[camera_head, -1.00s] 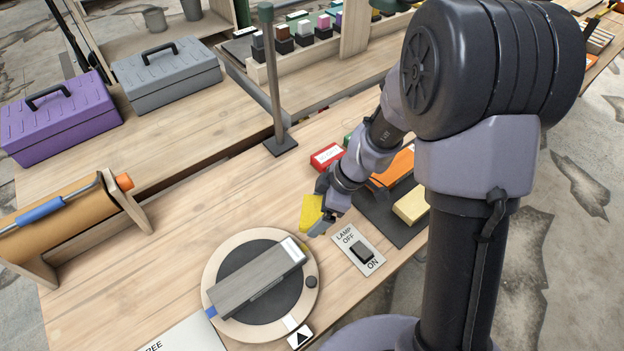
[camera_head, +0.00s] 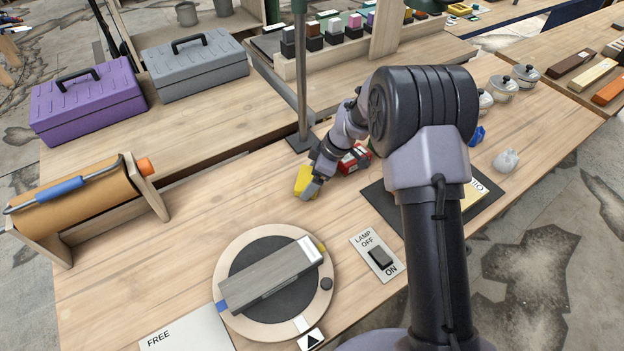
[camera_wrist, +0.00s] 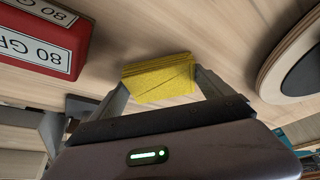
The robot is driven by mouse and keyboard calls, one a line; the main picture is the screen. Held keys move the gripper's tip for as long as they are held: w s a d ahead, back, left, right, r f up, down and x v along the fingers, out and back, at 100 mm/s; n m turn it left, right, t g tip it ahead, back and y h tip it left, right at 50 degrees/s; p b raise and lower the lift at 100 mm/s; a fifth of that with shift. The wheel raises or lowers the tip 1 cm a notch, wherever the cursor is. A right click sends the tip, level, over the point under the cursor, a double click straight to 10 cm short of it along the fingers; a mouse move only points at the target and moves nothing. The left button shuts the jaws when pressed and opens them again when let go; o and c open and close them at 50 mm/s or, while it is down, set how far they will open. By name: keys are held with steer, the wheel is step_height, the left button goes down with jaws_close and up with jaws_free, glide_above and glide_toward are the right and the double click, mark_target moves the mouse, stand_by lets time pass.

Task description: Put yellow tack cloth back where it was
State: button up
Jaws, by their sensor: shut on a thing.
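The yellow tack cloth (camera_head: 304,181) is a small folded yellow pad. My gripper (camera_head: 312,188) is shut on it, and the wrist view shows the cloth (camera_wrist: 160,80) between the two fingers. It looks close over the bench top; I cannot tell if it touches the wood. The red 80-grit block (camera_head: 354,159) lies just right of my gripper in the head view, and it also shows at the upper left of the wrist view (camera_wrist: 40,40).
A round turntable (camera_head: 228,310) with a grey bar (camera_head: 268,280) stands at the front. The lamp switch (camera_head: 377,255) is right of it. A lamp post (camera_head: 301,75) rises behind my gripper. A dark mat (camera_head: 380,205) lies partly behind my arm. Bare wood lies left of the cloth.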

steer(key=shift+f, duration=0.1)
steer(key=o, duration=1.1)
steer(key=shift+c, duration=0.2)
steer(key=s+d+r+m+t+p, duration=0.1)
steer(key=s+d+r+m+p, duration=0.15)
steer(key=r, duration=0.95)
steer(key=s+d+r+m+t+p, duration=0.1)
steer(key=s+d+r+m, duration=0.25)
steer(key=r, duration=0.75)
steer(key=s+d+r+m+t+h, duration=0.1)
steer(key=s+m, duration=0.3)
steer(key=s, duration=0.4)
steer(key=s+d+r+m+t, duration=0.1)
steer(key=s+r+m, duration=0.3)
steer(key=s, duration=0.4)
steer(key=s+d+r+m+t+h, duration=0.1)
steer(key=s+d+r+m, duration=0.2)
steer(key=s+m, duration=0.3)
steer(key=s, duration=0.3)
steer(key=shift+d+h, duration=0.3)
steer(key=shift+d, duration=0.05)
